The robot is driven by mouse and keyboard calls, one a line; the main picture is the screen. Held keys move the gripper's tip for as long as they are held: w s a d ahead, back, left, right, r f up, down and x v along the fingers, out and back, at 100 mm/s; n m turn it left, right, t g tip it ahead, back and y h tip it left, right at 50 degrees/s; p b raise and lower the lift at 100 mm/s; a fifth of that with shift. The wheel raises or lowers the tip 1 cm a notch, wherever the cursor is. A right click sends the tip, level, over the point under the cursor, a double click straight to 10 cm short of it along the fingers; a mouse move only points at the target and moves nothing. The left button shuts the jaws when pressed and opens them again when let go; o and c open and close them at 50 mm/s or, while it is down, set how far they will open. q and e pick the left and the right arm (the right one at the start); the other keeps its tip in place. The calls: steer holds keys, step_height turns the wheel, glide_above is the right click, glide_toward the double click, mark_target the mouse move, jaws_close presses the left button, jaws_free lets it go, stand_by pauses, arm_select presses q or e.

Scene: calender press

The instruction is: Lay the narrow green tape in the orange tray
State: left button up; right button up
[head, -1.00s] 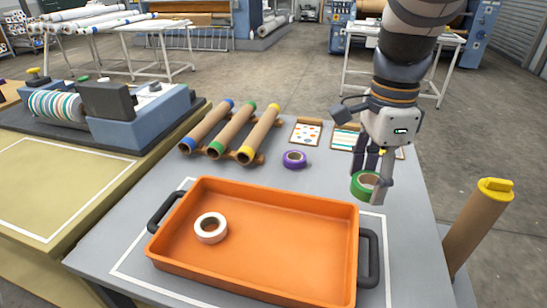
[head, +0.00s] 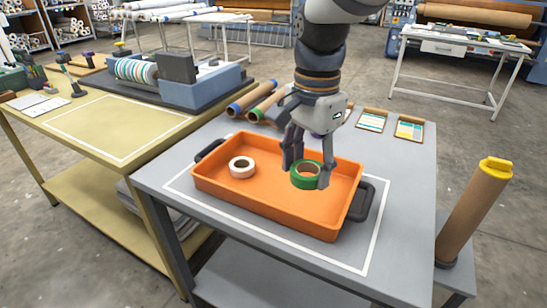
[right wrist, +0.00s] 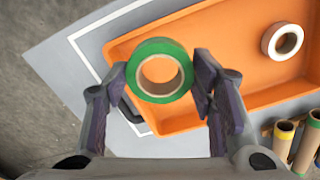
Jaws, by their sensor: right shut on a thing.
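The narrow green tape (head: 305,183) is a green roll with a tan core. My right gripper (head: 306,172) is shut on it, with a finger on either side. In the head view the tape shows over the right part of the orange tray (head: 262,208). In the right wrist view the green tape (right wrist: 160,47) lies between the fingers and looks held above the tray, near one end and its handle. Its exact height is hard to tell. My left gripper is not in view.
Cardboard tubes (head: 248,101) lie behind the tray, partly hidden by my arm. Small cards (head: 371,121) lie at the back right. A tall tube with a yellow cap (head: 475,205) stands right of the table.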

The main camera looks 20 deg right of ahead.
steer(key=b, duration=0.1)
glide_above(318, 197)
steer(key=f, duration=0.7)
steer(key=shift+s+a+f, duration=0.1)
steer(key=shift+s+a, duration=0.05)
steer(key=shift+a, duration=0.1)
steer(key=f, duration=0.3)
steer(key=shift+d+f+b, duration=0.25)
steer(key=shift+f+b, duration=0.05)
steer(key=shift+b, duration=0.05)
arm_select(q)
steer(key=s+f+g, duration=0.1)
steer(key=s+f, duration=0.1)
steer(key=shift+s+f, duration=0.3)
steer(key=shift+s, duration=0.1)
arm_select(e)
steer(key=shift+o, duration=0.2)
steer(key=shift+r, duration=0.1)
steer(key=o, duration=1)
steer(key=shift+f, duration=0.2)
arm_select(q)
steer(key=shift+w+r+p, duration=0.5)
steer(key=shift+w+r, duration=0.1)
arm_select(e)
step_height(318, 197, up, 12)
steer(key=shift+r, duration=0.2)
